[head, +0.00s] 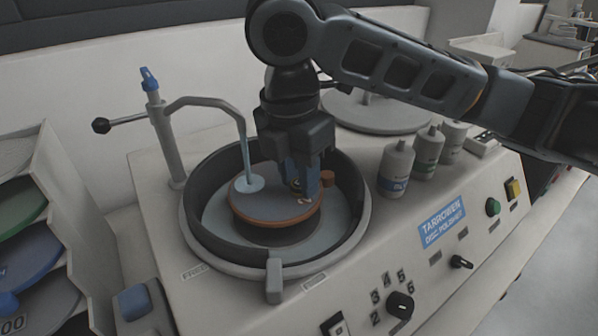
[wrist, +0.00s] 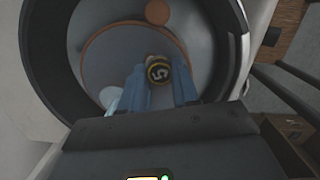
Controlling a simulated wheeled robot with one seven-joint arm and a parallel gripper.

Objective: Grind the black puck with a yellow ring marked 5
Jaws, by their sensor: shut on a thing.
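The black puck with a yellow ring and a 5 on its top (wrist: 158,73) is between my gripper's blue fingers in the wrist view. My gripper (head: 304,195) points down into the bowl of the polisher in the head view and is shut on the puck. The disc sits inside the dark-walled bowl (head: 205,235). Water (head: 247,160) runs from a bent spout (head: 205,101) onto the left part of the disc.
A small orange-brown round piece (head: 327,178) is right of my fingers. Several bottles, including one with a blue label (head: 396,168), stand right of the bowl. The front panel has a numbered knob (head: 400,305), a green button (head: 492,206) and a yellow switch (head: 513,189).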

